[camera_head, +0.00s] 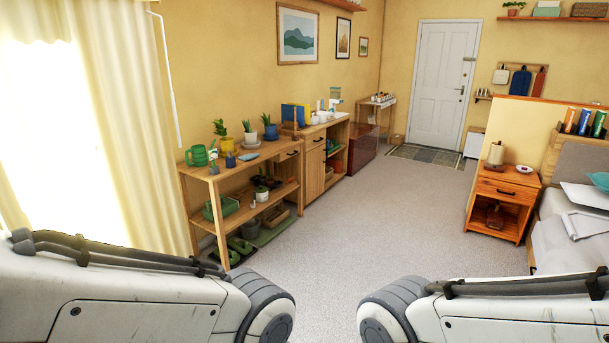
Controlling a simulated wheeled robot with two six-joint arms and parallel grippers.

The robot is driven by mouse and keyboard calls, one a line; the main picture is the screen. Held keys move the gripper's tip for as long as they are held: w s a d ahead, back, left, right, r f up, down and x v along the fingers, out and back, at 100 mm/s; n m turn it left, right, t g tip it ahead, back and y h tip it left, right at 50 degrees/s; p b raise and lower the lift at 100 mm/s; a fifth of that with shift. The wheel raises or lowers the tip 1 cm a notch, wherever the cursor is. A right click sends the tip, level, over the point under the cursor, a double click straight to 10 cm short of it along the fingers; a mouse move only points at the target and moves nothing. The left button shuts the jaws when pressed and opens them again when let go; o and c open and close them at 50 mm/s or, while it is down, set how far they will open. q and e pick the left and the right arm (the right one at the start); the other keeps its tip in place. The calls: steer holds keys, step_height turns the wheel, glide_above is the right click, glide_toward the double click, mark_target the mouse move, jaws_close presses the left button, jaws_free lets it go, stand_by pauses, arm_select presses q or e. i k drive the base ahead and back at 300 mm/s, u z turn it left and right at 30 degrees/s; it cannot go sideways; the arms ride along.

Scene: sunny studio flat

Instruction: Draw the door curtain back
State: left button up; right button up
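The door curtain (137,125) is a cream cloth hanging in folds at the far left. It hangs beside a bright, overexposed glass opening (45,140), and a paler sheer strip shows at the top left. A thin white rod (168,80) hangs down along the curtain's right side. My two white arms cross the bottom of the view, the left one below the curtain. Neither gripper shows, so I cannot see whether they are open or shut. The curtain's lower end is hidden behind my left arm.
A wooden shelf bench (225,176) with pots stands right of the curtain, close to it. A cabinet (315,165) stands beyond it. A nightstand (504,200) and a bed (575,235) are at the right.

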mark_target(114, 43)
steer(key=z, duration=0.1)
steer(key=i, duration=2)
steer(key=u, duration=0.75)
steer(key=i, duration=1.3)
steer(key=u, duration=1.05)
steer(key=i, duration=0.6)
steer(key=u, duration=0.25)
